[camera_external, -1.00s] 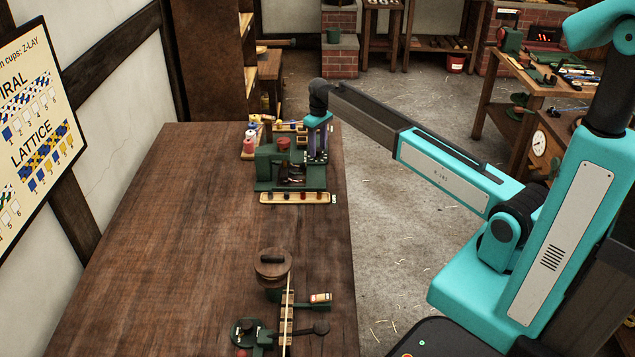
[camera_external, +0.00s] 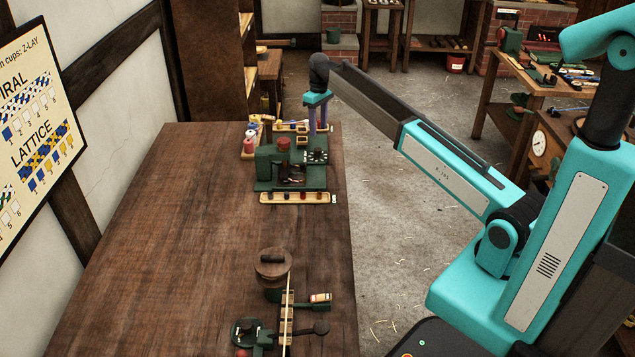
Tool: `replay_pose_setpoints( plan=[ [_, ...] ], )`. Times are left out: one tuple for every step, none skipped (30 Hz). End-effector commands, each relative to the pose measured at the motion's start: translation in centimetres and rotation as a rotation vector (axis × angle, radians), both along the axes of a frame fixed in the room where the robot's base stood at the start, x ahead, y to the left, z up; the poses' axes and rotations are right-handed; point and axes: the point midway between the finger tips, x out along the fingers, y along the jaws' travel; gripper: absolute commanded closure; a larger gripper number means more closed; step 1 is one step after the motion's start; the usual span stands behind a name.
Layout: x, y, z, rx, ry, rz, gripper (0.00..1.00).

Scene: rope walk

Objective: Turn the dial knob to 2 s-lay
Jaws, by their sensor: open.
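A green machine (camera_external: 264,168) stands near the far right edge of the wooden bench. On its right side is a dark round dial (camera_external: 317,157) with pale marks around it. The dial's lettering and pointer are too small to read. My gripper (camera_external: 318,129) points down above and just behind the dial, apart from it. Its two purplish fingers are parted and nothing shows between them.
A wooden tray with small round pieces (camera_external: 295,198) lies in front of the machine. Spools (camera_external: 250,140) stand behind it at left. A second green device (camera_external: 247,331) is at the near edge. The bench's middle is clear.

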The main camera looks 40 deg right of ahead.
Motion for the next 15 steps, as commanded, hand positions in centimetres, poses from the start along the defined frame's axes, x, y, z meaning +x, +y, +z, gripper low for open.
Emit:
replay_pose_setpoints(
  plan=[
    [0.1, 0.0, 0.7, -0.001, -0.002, 0.000, 0.57],
    [0.1, 0.0, 1.1, 0.000, -0.002, 0.000, 0.57],
    [0.1, 0.0, 1.6, 0.000, -0.001, 0.000, 0.57],
    [0.1, -0.1, 1.9, 0.000, -0.002, 0.000, 0.57],
    [0.1, -0.1, 2.3, 0.000, -0.002, 0.000, 0.57],
    [0.1, -0.1, 2.7, 0.000, -0.002, 0.000, 0.57],
    [0.1, -0.1, 3.0, 0.000, -0.001, 0.000, 0.57],
    [0.1, -0.1, 3.3, 0.000, -0.001, 0.000, 0.57],
    [0.1, -0.1, 3.6, 0.000, -0.001, 0.000, 0.57],
    [0.0, -0.1, 3.8, 0.000, -0.001, 0.000, 0.57],
    [0.0, -0.1, 3.9, 0.000, 0.000, 0.000, 0.57],
    [0.0, -0.1, 4.1, 0.000, 0.000, 0.000, 0.57],
    [0.0, -0.1, 4.2, 0.000, 0.000, 0.000, 0.57],
    [0.0, -0.1, 4.2, 0.000, 0.000, 0.000, 0.57],
    [0.0, -0.1, 4.3, 0.000, 0.000, 0.000, 0.57]
  ],
)
